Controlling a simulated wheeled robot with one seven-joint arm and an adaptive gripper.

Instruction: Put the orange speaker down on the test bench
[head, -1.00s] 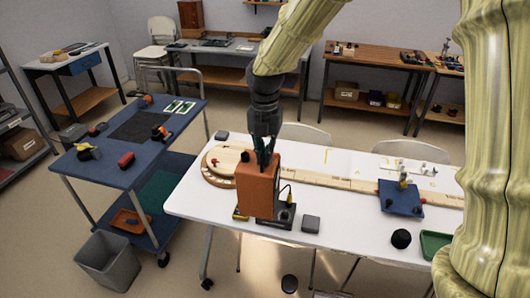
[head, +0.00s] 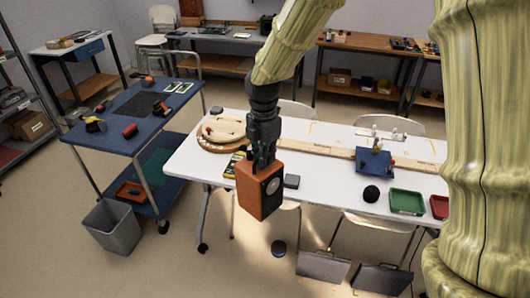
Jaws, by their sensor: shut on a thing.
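The orange speaker (head: 249,192) is a box with a dark front face bearing a pale round cone. My gripper (head: 263,158) points down and is shut on its top. The speaker hangs tilted in the air at the near edge of the white table (head: 330,195), overlapping that edge in the picture, apart from any surface. No label marks a test bench. A grey bench (head: 222,45) at the back wall carries equipment and a black box-shaped thing (head: 266,24) that looks like a speaker.
A blue cart (head: 115,140) and grey bin (head: 111,228) stand left.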

